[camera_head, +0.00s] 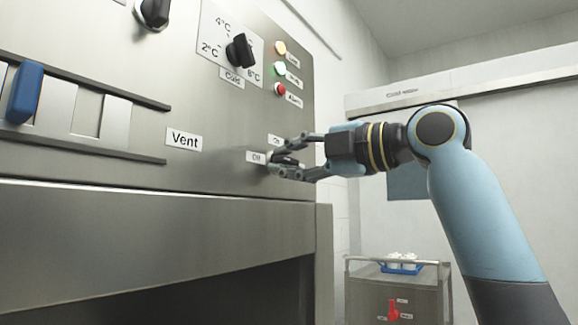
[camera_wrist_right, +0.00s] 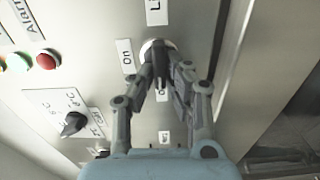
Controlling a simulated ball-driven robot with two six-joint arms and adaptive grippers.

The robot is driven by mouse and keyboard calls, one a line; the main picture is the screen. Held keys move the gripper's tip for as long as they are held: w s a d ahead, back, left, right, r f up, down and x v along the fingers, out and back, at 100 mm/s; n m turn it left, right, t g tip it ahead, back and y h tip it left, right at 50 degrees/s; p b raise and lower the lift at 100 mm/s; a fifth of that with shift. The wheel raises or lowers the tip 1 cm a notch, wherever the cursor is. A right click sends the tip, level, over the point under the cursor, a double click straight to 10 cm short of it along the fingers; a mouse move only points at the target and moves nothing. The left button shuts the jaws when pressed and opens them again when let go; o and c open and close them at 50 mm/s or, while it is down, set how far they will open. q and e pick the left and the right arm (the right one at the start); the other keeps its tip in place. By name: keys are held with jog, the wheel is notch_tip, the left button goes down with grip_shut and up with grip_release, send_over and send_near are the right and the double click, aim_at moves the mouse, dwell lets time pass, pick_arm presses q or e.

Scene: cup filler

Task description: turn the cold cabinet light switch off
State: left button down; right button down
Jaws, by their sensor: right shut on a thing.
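The light switch (camera_head: 286,161) is a small dark rotary knob on the steel cabinet panel, with an "On" label (camera_head: 275,140) above it and an "Off" label (camera_head: 256,157) to its left. My right gripper (camera_head: 281,158) is shut on the knob, one finger above and one below. In the right wrist view, the fingers (camera_wrist_right: 161,72) close around the knob over its pale round base (camera_wrist_right: 150,47). The "On" label (camera_wrist_right: 126,55) is clear there; another label is partly hidden between the fingers. The fingers hide much of the knob, so I cannot tell which way it points. My left gripper is not in view.
A temperature knob (camera_head: 240,50) and yellow, green and red lamps (camera_head: 280,89) sit higher on the panel. A "Vent" label (camera_head: 184,139) and a blue slider handle (camera_head: 25,92) are to the left. A cart (camera_head: 398,282) stands at the lower right.

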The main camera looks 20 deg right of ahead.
jog(key=shift+f, duration=0.1)
dwell(0.4)
jog(key=c, duration=1.4)
grip_release()
jog(key=shift+o, duration=0.2)
jog(key=v, duration=1.2)
